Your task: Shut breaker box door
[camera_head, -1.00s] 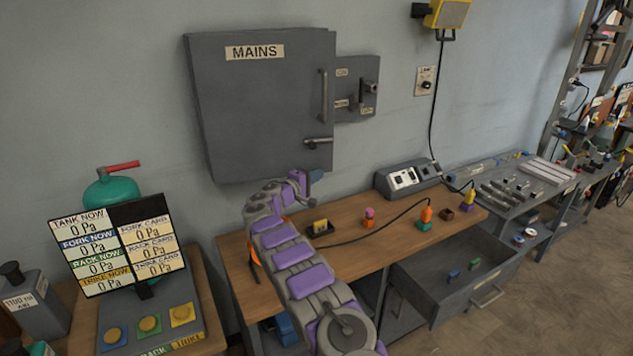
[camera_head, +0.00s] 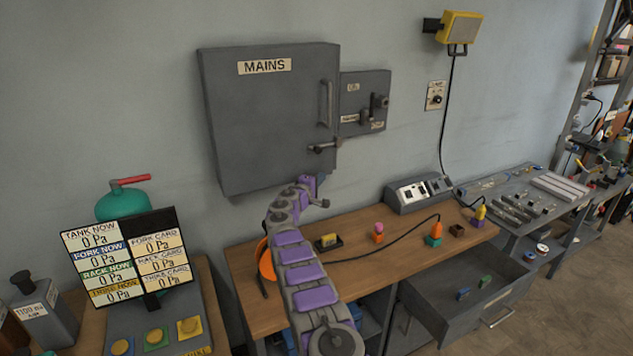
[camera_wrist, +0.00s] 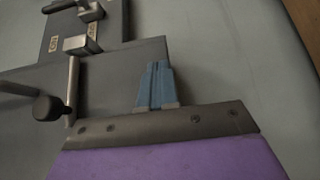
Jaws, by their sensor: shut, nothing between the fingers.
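The grey breaker box door (camera_head: 265,120), labelled MAINS, is on the wall and looks flat against its box. I cannot tell whether a small gap remains. It has an upright bar handle (camera_head: 326,103) and a latch lever (camera_head: 322,147) near its right edge. My gripper (camera_head: 320,180) is just below the door's lower right corner, partly hidden by my wrist. In the wrist view my gripper's blue fingers (camera_wrist: 157,72) are together and empty, in front of the grey door (camera_wrist: 110,85). The bar handle (camera_wrist: 72,90) and latch lever (camera_wrist: 45,107) are left of the fingers.
A smaller grey switch panel (camera_head: 364,102) adjoins the box on the right. Below is a wooden bench (camera_head: 260,310) with small parts, a cable and a grey console (camera_head: 418,193). An open drawer (camera_head: 470,290) juts out at the right. A gauge board (camera_head: 125,258) stands at left.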

